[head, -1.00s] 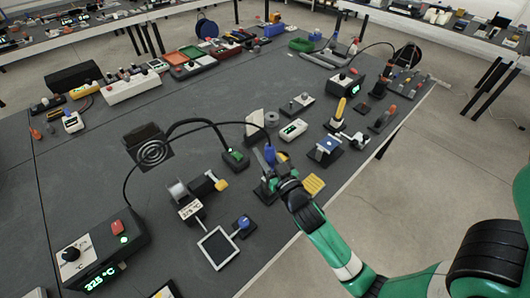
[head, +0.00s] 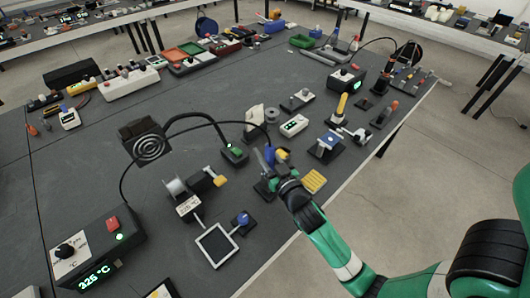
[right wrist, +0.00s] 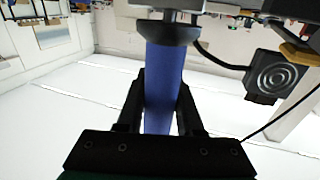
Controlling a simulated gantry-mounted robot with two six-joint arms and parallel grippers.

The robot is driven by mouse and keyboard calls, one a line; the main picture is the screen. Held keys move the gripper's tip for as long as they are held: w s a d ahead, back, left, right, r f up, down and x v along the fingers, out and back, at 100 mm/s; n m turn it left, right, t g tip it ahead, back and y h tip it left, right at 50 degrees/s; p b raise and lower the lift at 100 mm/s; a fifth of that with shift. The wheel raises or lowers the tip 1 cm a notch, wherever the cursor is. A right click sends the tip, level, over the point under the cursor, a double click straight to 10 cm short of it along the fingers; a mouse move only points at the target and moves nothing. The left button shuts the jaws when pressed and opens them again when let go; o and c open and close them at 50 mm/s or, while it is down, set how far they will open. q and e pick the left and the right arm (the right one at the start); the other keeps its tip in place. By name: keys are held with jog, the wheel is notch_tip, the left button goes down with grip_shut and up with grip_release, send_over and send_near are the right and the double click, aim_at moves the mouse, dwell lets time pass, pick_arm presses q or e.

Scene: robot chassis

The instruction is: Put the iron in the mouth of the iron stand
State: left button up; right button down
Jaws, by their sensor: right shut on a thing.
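My right gripper (head: 272,164) is over the front right part of the bench, shut on the iron. The iron's blue handle (right wrist: 164,88) stands between the two black fingers in the right wrist view, with a dark collar and metal beyond it. In the head view a bit of the blue handle (head: 269,154) shows beside the gripper, and its black cable arches left to the station. A dark stand base (head: 265,191) lies close by the gripper; its mouth and the iron's tip are too small and covered to tell whether they touch. My left gripper is not in view.
The soldering station (head: 95,250) is at the lower left. A yellow sponge (head: 313,181) lies just right of the gripper, near the bench edge.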

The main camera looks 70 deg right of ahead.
jog(key=shift+f, duration=0.25)
jog(key=shift+c, duration=2.3)
grip_release()
jog(key=b+v, duration=0.2)
jog(key=v, duration=0.9)
jog(key=shift+s+a, duration=0.25)
notch_tip(320, 180, up, 10)
jog(key=p, duration=0.9)
